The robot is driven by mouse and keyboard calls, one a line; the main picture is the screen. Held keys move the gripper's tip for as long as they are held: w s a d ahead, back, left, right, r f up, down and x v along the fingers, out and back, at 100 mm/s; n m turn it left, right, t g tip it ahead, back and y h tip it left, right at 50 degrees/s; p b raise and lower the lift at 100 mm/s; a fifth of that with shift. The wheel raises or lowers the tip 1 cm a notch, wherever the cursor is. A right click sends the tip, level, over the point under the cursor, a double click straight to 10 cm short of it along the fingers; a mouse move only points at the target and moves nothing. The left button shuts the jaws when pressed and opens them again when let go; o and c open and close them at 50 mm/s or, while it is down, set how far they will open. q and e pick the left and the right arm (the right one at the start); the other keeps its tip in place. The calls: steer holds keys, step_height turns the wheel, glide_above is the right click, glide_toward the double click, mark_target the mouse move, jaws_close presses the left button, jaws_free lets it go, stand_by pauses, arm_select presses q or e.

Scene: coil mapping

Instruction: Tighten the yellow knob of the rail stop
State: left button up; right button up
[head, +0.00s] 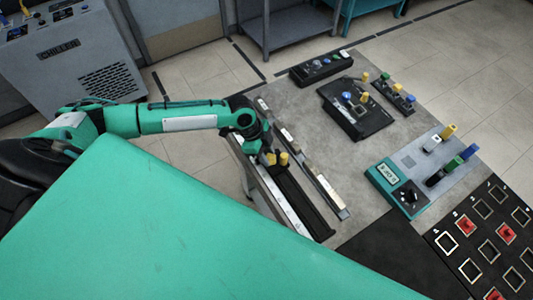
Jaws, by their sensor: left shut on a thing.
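The rail stop's yellow knob (284,158) shows at the upper end of a long dark rail (304,201) on the grey table. A second small patch of yellow shows just left of it, right at the fingers; I cannot tell if it is part of the same knob. My left gripper (270,156) points down at the rail's upper end and is shut on the yellow knob. The fingers and the stop's body are mostly hidden by the wrist and too small to make out. My right gripper is not in view.
A slotted strip (327,188) lies just right of the rail. A black device with knobs (358,108), a teal meter (397,189) and a black board with square frames (487,250) stand farther right. The grey table top (345,165) is bare between them.

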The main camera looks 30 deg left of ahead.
arm_select(q)
steer(key=m+g+b, duration=0.1)
steer(key=m, duration=0.1)
steer(key=m+g+b, duration=0.1)
steer(key=m, duration=0.2)
steer(key=shift+w, duration=0.4)
steer(key=shift+w+d+m+g+y+b, duration=0.1)
steer(key=shift+m+g+y+b, duration=0.3)
steer(key=shift+m, duration=0.5)
steer(key=shift+m+g+y+b, duration=0.15)
steer(key=shift+m+b, duration=0.3)
steer(key=shift+m, duration=0.45)
steer(key=shift+g, duration=0.25)
steer(key=o, duration=1)
steer(key=shift+b+v, duration=1.8)
steer(key=shift+v, duration=5.1)
